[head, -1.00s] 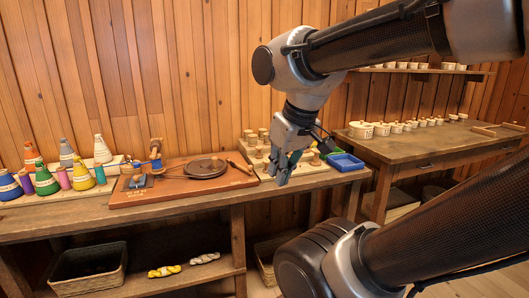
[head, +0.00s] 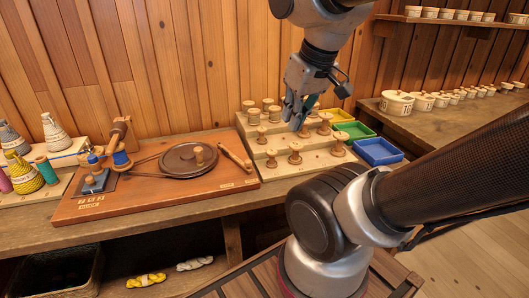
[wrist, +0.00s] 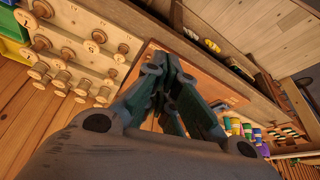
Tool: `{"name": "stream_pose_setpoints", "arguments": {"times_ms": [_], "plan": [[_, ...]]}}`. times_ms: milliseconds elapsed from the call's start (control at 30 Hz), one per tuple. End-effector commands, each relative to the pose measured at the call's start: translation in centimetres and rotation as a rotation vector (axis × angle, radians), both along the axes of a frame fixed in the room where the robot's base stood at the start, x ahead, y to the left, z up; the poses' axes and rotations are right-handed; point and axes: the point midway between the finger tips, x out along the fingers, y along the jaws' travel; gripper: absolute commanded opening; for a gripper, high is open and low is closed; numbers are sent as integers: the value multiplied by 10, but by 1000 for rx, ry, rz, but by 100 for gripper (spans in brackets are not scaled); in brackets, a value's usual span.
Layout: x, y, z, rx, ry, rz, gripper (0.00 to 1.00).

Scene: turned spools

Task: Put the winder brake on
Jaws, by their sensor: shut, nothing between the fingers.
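The winder is a reddish-brown wooden board (head: 140,200) on the bench. It carries a dark round wheel (head: 180,163) with a knob, and a post with a blue-wound spool (head: 121,158) at its left. A wooden lever (head: 235,157) lies slanted at the board's right end, with a small label in front of it; it looks like the brake, but I cannot read the label. My gripper (head: 296,118) is shut and empty, above the spool rack, to the right of the winder. In the wrist view the closed fingers (wrist: 168,65) hide part of the board (wrist: 205,75).
A stepped rack (head: 290,168) of wooden spools stands right of the winder, under my gripper. Yellow, green and blue trays (head: 378,152) adjoin it. Yarn cones (head: 22,172) stand at left. A side table (head: 440,125) holds lidded pots. The space above the winder is clear.

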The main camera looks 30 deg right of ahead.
Motion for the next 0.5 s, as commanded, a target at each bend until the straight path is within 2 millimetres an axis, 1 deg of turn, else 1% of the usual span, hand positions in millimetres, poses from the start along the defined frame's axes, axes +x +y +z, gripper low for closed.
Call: {"name": "stream_pose_setpoints", "arguments": {"times_ms": [333, 433, 500], "plan": [[1, 0, 0, 4, 5, -8, 0], [6, -1, -2, 38, 36, -63, 0], [15, -3, -4, 87, 79, -147, 0]]}}
